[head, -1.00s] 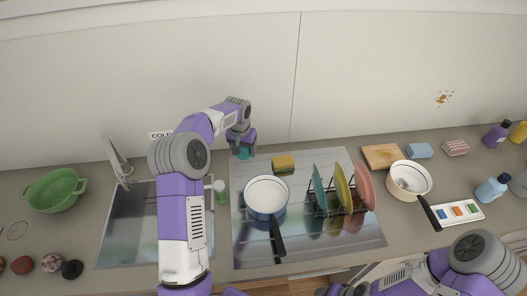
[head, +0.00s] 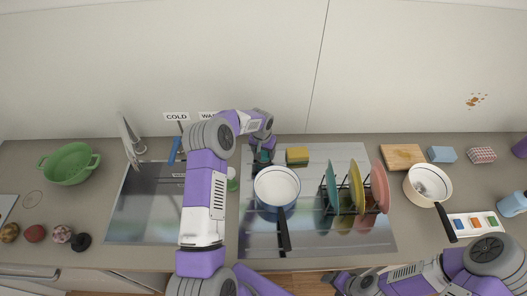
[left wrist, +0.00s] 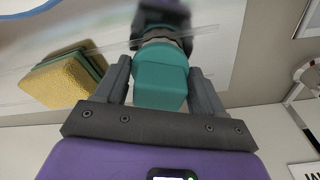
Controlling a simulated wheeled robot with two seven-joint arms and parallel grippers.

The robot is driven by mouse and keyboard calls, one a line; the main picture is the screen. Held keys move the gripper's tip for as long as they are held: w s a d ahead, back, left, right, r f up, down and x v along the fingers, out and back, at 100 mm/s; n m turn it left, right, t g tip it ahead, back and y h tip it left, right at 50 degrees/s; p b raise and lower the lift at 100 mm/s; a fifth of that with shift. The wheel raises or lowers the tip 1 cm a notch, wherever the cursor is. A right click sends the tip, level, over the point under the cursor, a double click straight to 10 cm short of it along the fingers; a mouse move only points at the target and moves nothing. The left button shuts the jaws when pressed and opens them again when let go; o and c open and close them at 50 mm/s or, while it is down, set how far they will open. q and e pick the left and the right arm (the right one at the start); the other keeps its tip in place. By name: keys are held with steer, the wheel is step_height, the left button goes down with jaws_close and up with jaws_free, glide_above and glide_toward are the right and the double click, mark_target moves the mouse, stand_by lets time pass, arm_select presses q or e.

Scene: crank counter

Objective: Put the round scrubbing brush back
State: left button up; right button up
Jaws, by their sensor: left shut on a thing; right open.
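My left gripper (head: 262,160) is behind the blue-white pan, left of the sponge. In the left wrist view its two fingers are shut on a teal block-shaped grip (left wrist: 160,78), apparently the round scrubbing brush. A pale band, perhaps bristles, shows at its far end, close to the glossy cooktop. A dark blurred shape beyond looks like a reflection. I cannot tell whether the brush touches the surface. My right gripper (head: 345,284) is open at the bottom edge, in front of the counter.
The pan (head: 277,184) and green-yellow sponge (head: 297,156) are close by. A dish rack with plates (head: 354,188) stands to the right. The sink (head: 145,205) lies left, with a green-white item (head: 232,181) beside it.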

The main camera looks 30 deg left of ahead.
arm_select(q)
steer(key=shift+f, duration=0.2)
steer(key=o, duration=1.2)
steer(key=shift+o, duration=0.2)
steer(key=shift+r, duration=0.1)
step_height(320, 180, up, 12)
steer(key=s, duration=0.1)
steer(key=shift+s+b, duration=0.2)
steer(key=shift+b, duration=0.1)
steer(key=shift+d, duration=0.1)
